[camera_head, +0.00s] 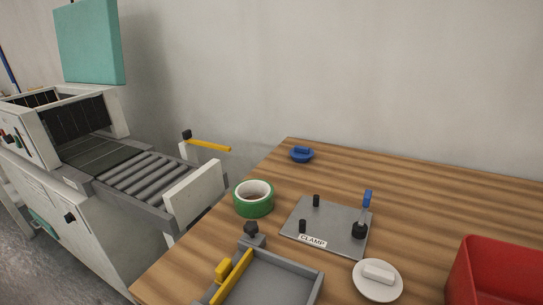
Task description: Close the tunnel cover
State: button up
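A teal panel (89,41), which looks like the tunnel cover, stands upright above the white machine at the upper left. Its top edge is near the top of the picture. Below it is the white tunnel housing (118,112) with dark strips (72,120) hanging in its opening. The top of the housing looks open. How the panel joins the housing is not clear. My gripper does not show in this view.
A roller conveyor (148,178) leads out of the tunnel to a white side plate (196,196) and a yellow bar (208,145). The wooden table (430,190) holds green tape (253,198), a clamp plate (318,225), a grey tray (275,283), white and blue lids, and a red bin (500,275).

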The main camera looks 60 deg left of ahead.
aim_at(88, 33)
jog(key=u, duration=3.3)
jog(key=z, duration=0.3)
jog(key=i+j+z, duration=0.25)
jog(key=z, duration=0.2)
jog(key=i+j+z, duration=0.25)
jog(key=z, duration=0.2)
jog(key=i+j, duration=0.15)
jog(key=j, duration=0.2)
jog(key=i+j+z, duration=0.1)
jog(key=j, duration=0.2)
jog(key=i+j, duration=0.2)
jog(key=j, duration=0.15)
jog(key=i+j+z, duration=0.1)
jog(key=j, duration=0.2)
jog(key=i+j, duration=0.15)
jog(key=j, duration=0.2)
